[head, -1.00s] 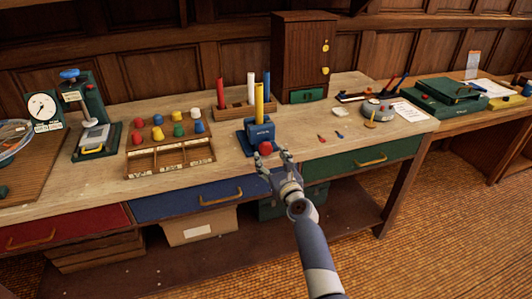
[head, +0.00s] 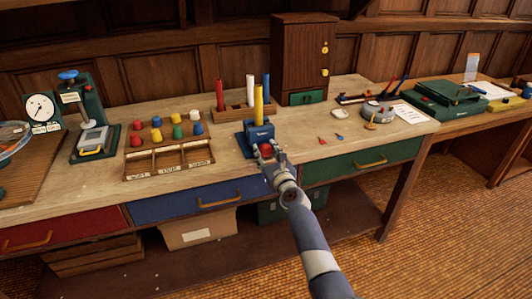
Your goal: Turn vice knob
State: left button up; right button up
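The small blue vice (head: 259,132) stands near the front edge of the wooden bench, with an upright yellow rod (head: 259,101) in it. Its red knob (head: 265,150) faces the front and is partly hidden by my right gripper. My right gripper (head: 267,153) reaches in from below, its fingers around the knob on either side. Whether the fingers press on the knob is too small to tell. My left gripper is out of view.
A rack (head: 236,110) with red, white and blue rods stands behind the vice. A sorting tray (head: 168,157) with several coloured pegs is to the left. A dark cabinet (head: 303,52) stands behind. Small pointed pieces (head: 322,139) lie on clear bench to the right.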

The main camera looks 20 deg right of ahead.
jog(key=shift+n, duration=0.4)
